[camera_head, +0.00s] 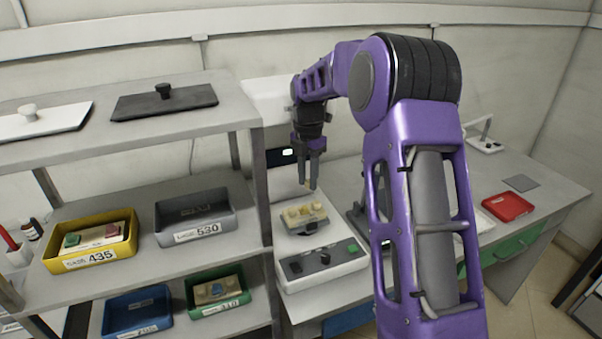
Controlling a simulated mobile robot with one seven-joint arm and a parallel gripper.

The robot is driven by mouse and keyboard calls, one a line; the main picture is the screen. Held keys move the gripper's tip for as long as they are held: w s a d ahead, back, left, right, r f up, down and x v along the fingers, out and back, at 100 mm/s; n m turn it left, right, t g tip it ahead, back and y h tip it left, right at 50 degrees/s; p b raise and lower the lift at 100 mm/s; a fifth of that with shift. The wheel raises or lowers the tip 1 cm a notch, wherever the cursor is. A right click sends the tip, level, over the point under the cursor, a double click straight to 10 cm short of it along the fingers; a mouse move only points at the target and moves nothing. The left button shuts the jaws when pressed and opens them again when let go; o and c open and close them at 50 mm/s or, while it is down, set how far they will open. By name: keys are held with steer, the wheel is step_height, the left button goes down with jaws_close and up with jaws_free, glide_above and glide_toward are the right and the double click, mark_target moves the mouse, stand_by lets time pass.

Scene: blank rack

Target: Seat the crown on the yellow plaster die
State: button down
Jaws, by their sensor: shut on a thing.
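My gripper (308,182) points down above the white bench device, its fingers close together on a small pale thing at their tips, which I take for the crown; its shape is too small to make out. A pale yellow plaster model (304,214) sits on top of the white device (325,265), just below the fingertips. The fingertips look a little above the model, with no clear contact. Which part of the model is the yellow die is too small to tell.
A shelf rack on the left holds a yellow tray (64,264), a grey tray (172,239), a blue tray (118,330) and a green tray (195,310). Two lids lie on its top. A red tray (507,207) sits on the right bench. My purple arm hides the bench's middle.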

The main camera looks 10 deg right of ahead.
steer(key=shift+w+a+f, duration=0.15)
steer(key=shift+w+a, duration=0.2)
steer(key=shift+a, duration=0.3)
steer(key=f+b, duration=0.1)
steer(key=f, duration=0.1)
steer(key=f+b, duration=0.1)
steer(key=f, duration=0.2)
steer(key=shift+s+a, duration=0.15)
steer(key=shift+s, duration=0.05)
steer(key=shift+w+a+f+b, duration=0.1)
steer(key=shift+w+f+b, duration=0.3)
steer(key=shift+w+f, duration=0.55)
steer(key=shift+s+d+r, duration=0.2)
steer(key=shift+s, duration=0.05)
steer(key=shift+w, duration=0.1)
steer(key=shift+d, duration=0.1)
steer(key=shift+d+r, duration=0.15)
steer(key=shift+p, duration=0.65)
